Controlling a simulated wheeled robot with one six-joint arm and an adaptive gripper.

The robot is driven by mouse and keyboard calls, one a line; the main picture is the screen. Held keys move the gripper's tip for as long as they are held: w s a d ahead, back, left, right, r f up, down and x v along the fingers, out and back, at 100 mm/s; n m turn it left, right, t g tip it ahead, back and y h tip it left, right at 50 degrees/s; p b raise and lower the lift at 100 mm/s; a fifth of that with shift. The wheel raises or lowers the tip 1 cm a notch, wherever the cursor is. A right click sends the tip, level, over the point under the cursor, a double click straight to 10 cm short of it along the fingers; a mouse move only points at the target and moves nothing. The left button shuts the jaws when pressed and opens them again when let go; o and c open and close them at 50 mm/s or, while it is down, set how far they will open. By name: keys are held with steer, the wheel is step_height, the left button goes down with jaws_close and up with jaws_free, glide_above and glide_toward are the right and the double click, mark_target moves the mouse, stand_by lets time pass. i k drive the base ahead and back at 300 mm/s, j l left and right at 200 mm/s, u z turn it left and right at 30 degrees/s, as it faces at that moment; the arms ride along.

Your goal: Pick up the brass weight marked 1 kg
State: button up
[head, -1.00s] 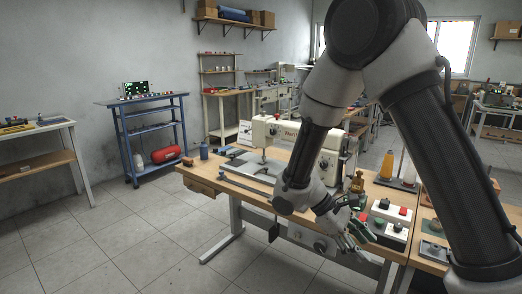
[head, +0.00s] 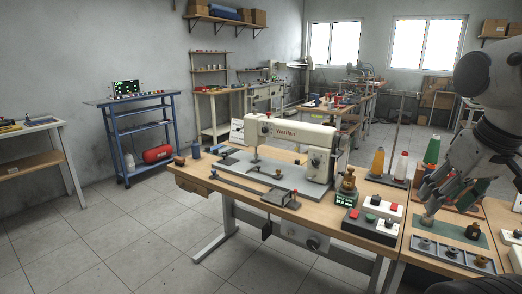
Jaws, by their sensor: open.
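A brass, knobbed weight-like piece (head: 348,181) stands upright on a small dark unit with a green display (head: 345,200), right of the sewing machine. A darker knobbed piece (head: 473,231) stands on a green mat (head: 455,228) at the right. Several low round pieces sit in a grey tray (head: 420,254) in front of the mat. No 1 kg mark can be read on any of them. My gripper (head: 430,208) is open and empty, fingers down, above the left part of the mat and behind the tray, right of the brass piece.
A white sewing machine (head: 292,137) fills the middle of the wooden bench. Cones of thread (head: 402,166) stand behind my gripper's left side. A switch box with red and green buttons (head: 372,222) lies between the display unit and the tray. The floor at left is clear.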

mark_target(349, 181)
steer(key=i, duration=0.9)
steer(key=l+z, duration=0.05)
